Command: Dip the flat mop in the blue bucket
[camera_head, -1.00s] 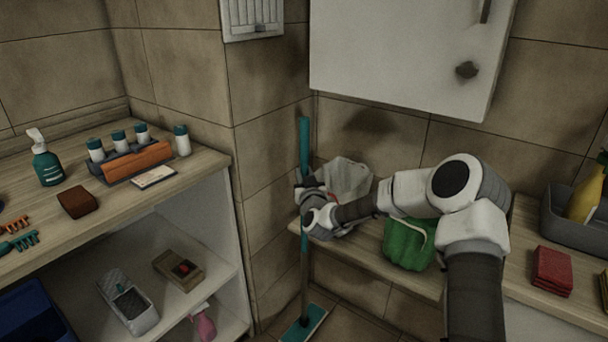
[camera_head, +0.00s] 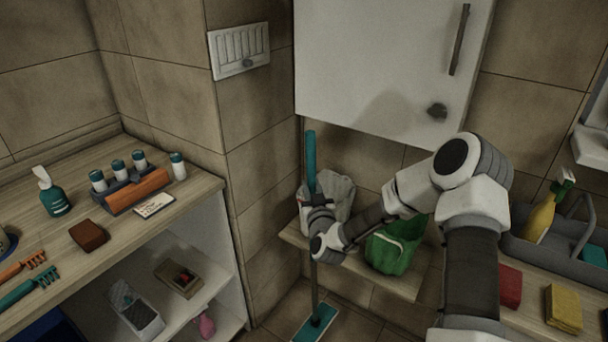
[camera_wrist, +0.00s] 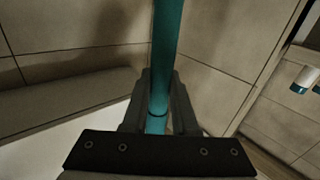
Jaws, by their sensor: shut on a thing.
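The flat mop stands near upright in the corner, with a teal upper handle (camera_head: 311,160), a dark lower pole and a flat teal head (camera_head: 315,324) low at the floor. My gripper (camera_head: 318,212) is shut on the handle around its middle. In the wrist view the teal handle (camera_wrist: 166,50) runs up between the two fingers of my gripper (camera_wrist: 158,105). Whether the mop head touches the floor I cannot tell. A dark blue edge (camera_head: 62,326), perhaps the blue bucket, shows at the bottom left, mostly cut off by the frame.
A bench behind the mop holds a white bag (camera_head: 340,192) and a green bag (camera_head: 392,246). The left counter (camera_head: 125,235) carries a spray bottle, several small bottles, a sponge and hand rakes. A white cabinet (camera_head: 385,70) hangs above. A grey caddy (camera_head: 545,245) stands right.

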